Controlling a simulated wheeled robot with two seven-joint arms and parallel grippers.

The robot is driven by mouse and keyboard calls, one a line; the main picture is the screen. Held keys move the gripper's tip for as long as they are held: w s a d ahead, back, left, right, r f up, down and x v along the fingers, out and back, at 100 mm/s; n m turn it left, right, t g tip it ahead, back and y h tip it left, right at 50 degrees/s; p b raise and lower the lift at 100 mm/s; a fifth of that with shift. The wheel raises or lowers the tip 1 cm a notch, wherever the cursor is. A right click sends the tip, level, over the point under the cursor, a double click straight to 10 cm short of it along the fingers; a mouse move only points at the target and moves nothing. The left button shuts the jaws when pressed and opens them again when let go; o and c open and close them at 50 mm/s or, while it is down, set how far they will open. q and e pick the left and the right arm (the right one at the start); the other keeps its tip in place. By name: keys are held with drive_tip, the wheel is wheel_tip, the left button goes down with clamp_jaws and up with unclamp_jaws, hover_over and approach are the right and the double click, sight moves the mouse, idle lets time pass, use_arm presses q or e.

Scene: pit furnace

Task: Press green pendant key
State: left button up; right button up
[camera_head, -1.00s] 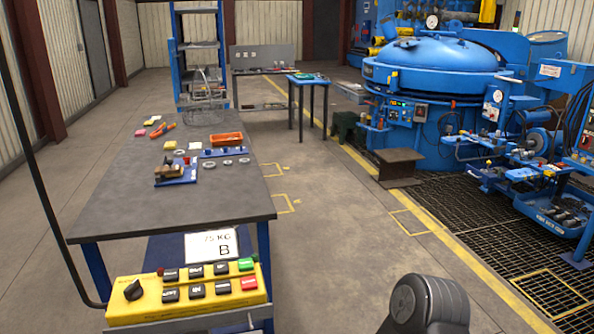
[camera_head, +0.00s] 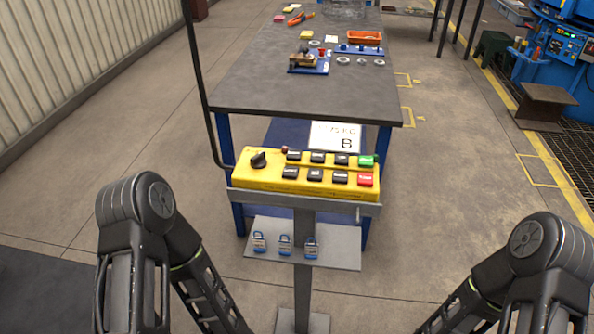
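The yellow pendant box (camera_head: 272,188) sits on a grey bracket on a post, in the middle of the view. Its green key (camera_head: 366,161) is at the right end of the upper row. A red key (camera_head: 365,180) is just below it. Several black keys fill the rest of both rows, and a black rotary knob (camera_head: 259,160) is at the left end. Links of my two arms show at the lower left and lower right, apart from the pendant. Both grippers are out of the picture.
A grey shelf (camera_head: 345,248) with several blue padlocks (camera_head: 285,245) is on the post below the pendant. A black cable rises from the pendant's left. Behind stands a grey worktable (camera_head: 260,85) with small parts and an orange tray (camera_head: 365,37).

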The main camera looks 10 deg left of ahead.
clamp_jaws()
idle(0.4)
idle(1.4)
